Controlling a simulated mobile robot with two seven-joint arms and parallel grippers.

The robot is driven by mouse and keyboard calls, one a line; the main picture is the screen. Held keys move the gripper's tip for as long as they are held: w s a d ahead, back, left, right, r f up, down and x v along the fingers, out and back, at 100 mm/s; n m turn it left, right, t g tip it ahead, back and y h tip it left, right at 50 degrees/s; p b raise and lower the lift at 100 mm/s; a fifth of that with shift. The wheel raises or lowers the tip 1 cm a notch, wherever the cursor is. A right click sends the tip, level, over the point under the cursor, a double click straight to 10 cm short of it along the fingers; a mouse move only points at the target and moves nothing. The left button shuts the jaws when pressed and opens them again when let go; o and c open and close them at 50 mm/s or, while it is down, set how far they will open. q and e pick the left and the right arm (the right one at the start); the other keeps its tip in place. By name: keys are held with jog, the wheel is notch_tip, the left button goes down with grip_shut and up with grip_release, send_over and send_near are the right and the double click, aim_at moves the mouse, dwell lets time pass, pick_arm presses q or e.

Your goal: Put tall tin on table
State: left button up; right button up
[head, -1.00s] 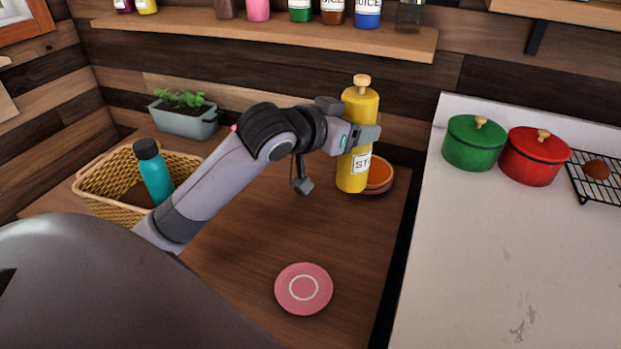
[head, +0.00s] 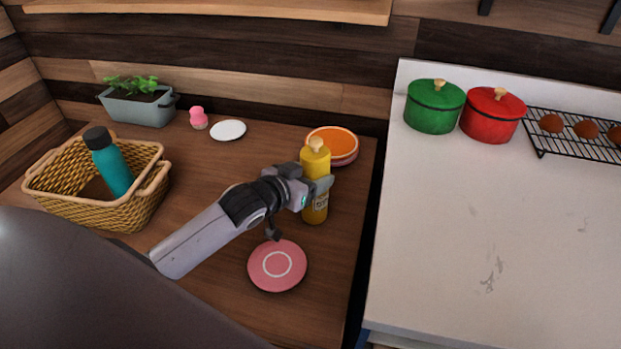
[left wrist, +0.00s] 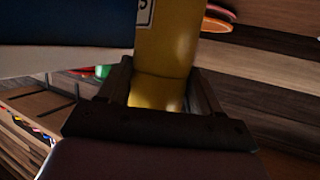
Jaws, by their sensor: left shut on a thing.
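The tall tin (head: 315,160) is yellow, with a pale wooden knob on top and a label low on its side. My left gripper (head: 316,186) is shut around its middle, and the tin is upright. In the left wrist view the tin (left wrist: 168,50) stands between the two fingers (left wrist: 165,98). The tin is over the right part of the brown wooden table (head: 215,170), behind the pink plate. I cannot tell whether its base touches the table. My right gripper is not in view.
A pink plate (head: 277,278) lies in front of the tin, and stacked orange-topped dishes (head: 333,139) lie behind it. A wicker basket (head: 60,205) holds a teal bottle (head: 112,172). A white counter (head: 450,210) with green (head: 434,112) and red (head: 492,118) pots is at right.

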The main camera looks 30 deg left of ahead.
pick_arm(q)
jog(key=shift+f, duration=0.4)
jog(key=o, duration=1.5)
jog(key=shift+o, duration=0.2)
jog(key=shift+s, duration=0.1)
jog(key=v, duration=1.2)
